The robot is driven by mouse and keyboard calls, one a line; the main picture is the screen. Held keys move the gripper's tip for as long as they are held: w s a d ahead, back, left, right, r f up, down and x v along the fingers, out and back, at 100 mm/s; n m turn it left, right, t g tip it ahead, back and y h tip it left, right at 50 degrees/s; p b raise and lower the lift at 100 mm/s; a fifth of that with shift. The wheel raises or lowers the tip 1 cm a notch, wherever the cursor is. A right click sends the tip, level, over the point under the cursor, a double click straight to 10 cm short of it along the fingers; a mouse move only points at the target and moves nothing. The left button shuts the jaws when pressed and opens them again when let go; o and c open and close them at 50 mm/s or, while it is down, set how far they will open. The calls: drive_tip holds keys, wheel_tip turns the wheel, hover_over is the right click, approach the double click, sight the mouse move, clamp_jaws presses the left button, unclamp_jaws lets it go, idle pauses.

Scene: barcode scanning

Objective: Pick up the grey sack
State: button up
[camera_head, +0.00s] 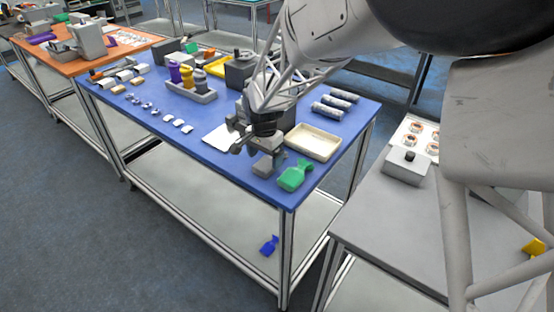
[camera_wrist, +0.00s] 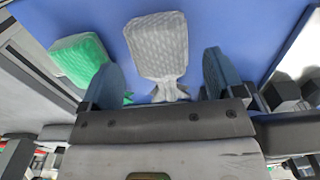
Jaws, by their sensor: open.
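The grey sack (camera_wrist: 158,45) has a quilted surface and a tied neck; in the wrist view it lies on the blue table (camera_wrist: 255,22), its neck toward my gripper (camera_wrist: 160,72). The two fingers are apart, one on either side of the sack's neck end, with visible gaps. In the head view my gripper (camera_head: 248,145) is low at the table's near corner, with the grey sack (camera_head: 264,166) just below it and partly hidden. A green sack (camera_head: 295,176) lies just right of the grey one; it also shows left of it in the wrist view (camera_wrist: 80,58).
A cream tray (camera_head: 313,142) lies behind the green sack, and a white sheet (camera_head: 222,136) is left of my gripper. A grey holder with bottles (camera_head: 190,90) stands farther back. A blue sack (camera_head: 269,245) lies on the lower shelf.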

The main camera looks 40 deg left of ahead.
sight(265, 163)
drive_tip(key=shift+f, duration=1.65)
drive_tip(key=c, duration=1.1)
drive_tip(key=shift+r, duration=0.1)
drive_tip(key=shift+r, duration=4.95)
